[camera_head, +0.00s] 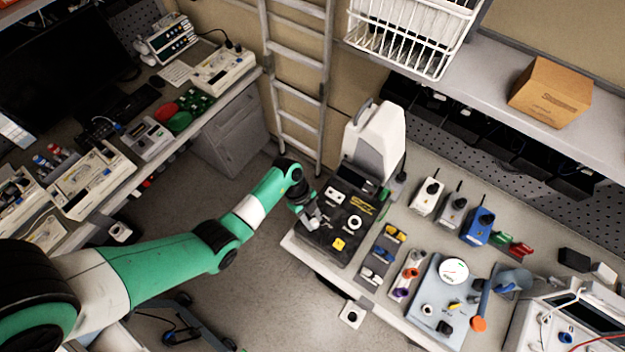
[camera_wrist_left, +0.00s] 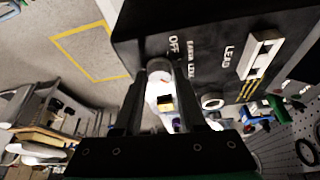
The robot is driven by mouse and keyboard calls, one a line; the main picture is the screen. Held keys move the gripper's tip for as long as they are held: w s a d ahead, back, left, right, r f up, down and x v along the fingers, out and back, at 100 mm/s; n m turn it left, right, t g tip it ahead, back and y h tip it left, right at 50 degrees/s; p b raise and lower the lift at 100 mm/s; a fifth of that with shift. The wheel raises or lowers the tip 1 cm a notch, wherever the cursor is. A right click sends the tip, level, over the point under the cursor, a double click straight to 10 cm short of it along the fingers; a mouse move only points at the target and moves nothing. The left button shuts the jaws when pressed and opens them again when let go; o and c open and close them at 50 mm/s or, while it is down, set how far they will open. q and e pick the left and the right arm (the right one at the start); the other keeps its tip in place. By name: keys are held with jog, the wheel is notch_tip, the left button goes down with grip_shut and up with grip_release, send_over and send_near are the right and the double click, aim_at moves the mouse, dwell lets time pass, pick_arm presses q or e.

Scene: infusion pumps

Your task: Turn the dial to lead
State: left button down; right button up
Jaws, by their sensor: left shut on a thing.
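The black tester box (camera_head: 325,244) stands at the left end of the right-hand bench. My left gripper (camera_head: 312,219) reaches its left side in the head view. In the left wrist view, the box's dark panel (camera_wrist_left: 215,25) carries the printed words OFF, EARTH LEAK and LEAD. My left gripper (camera_wrist_left: 165,72) is shut on a pale round dial (camera_wrist_left: 158,66) beside the OFF label. The fingers hide part of the dial, and I cannot tell where it points. My right gripper is in neither view.
A white device (camera_head: 375,138) stands behind the box. Small modules (camera_head: 380,255) and a grey panel with a gauge (camera_head: 453,270) lie to its right. A ladder (camera_head: 299,80) stands behind, left of the bench. Open floor (camera_head: 270,285) lies in front.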

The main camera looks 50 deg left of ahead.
pick_arm(q)
jog(key=shift+w+m+g, duration=0.1)
jog(key=shift+m+g, duration=0.5)
jog(key=shift+m, duration=0.9)
jog(key=shift+c, duration=2.4)
grip_release()
jog(key=p+v, duration=0.2)
jog(key=v, duration=0.9)
jog(key=shift+r+p, duration=0.3)
